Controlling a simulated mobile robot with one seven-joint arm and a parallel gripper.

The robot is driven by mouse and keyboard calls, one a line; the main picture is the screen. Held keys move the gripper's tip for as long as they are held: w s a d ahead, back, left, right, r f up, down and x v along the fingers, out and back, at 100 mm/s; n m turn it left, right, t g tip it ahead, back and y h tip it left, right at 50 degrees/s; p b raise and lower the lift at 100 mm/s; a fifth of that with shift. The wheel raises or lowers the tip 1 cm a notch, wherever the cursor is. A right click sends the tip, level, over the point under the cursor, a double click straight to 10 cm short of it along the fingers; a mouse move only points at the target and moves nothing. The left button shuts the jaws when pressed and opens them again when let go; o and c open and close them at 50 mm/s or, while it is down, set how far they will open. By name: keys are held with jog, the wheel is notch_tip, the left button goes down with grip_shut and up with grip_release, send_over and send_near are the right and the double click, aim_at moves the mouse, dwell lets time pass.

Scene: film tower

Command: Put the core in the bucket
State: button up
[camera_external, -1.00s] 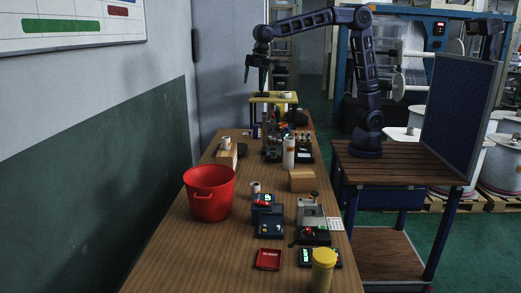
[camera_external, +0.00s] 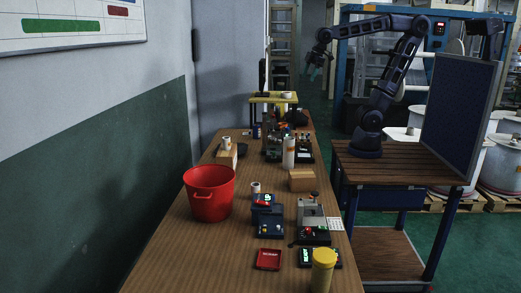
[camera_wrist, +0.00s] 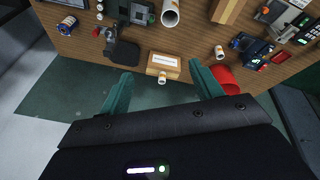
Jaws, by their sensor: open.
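The red bucket (camera_external: 209,193) stands on the left side of the bench; it also shows in the wrist view (camera_wrist: 224,78), partly behind a finger. One small white core-like cylinder (camera_external: 255,187) stands right of the bucket. Another (camera_external: 226,142) stands on a light block (camera_external: 227,158); it shows in the wrist view (camera_wrist: 162,77). A taller white cylinder (camera_external: 288,152) stands further right. I cannot tell which is the task's core. My gripper (camera_external: 315,72) is open and empty, high above the far end of the bench, with its fingers (camera_wrist: 158,78) wide apart in the wrist view.
A yellow stand (camera_external: 273,98) is at the far end of the bench. A cardboard box (camera_external: 302,181), several small devices, a red scrap tray (camera_external: 268,260) and a yellow-lidded jar (camera_external: 323,270) fill the right and near parts. The wall is close on the left.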

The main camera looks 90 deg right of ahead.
jog(key=s+d+f+m, duration=0.4)
jog(key=s+f+m, duration=0.1)
jog(key=s, duration=0.7)
jog(key=shift+f+m+t, duration=0.3)
jog(key=shift+f+t, duration=0.1)
jog(key=shift+f, duration=0.35)
